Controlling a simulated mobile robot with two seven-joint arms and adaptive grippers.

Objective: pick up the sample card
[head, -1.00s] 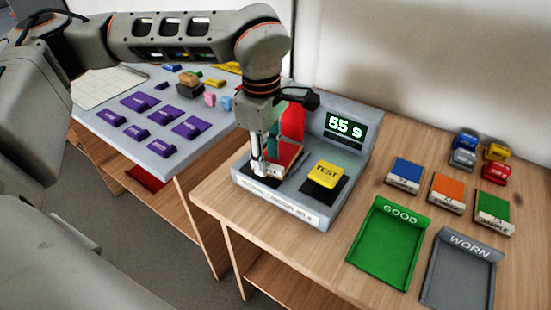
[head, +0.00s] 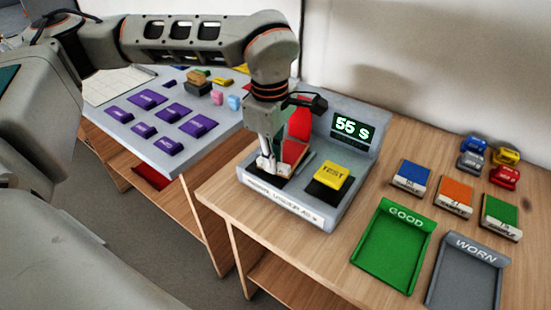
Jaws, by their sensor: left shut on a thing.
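A red-and-white sample card (head: 293,152) is at the left bay of the grey tester (head: 283,205). It is partly hidden by my left gripper (head: 267,165). The left gripper points down over this bay and is shut on the card at its left side. I cannot tell whether the card is clear of the bay floor. An upright red flap (head: 299,118) stands behind it. The tester's yellow TEST button (head: 331,172) is to the right, and its display (head: 352,129) reads 55 s. My right gripper is not in view.
A green GOOD tray (head: 385,265) and a grey WORN tray (head: 440,285) lie at the front right. Blue (head: 411,177), orange (head: 455,196) and green (head: 500,216) cards lie behind them. Several small coloured pieces are farther back. A side table (head: 118,120) holds purple blocks.

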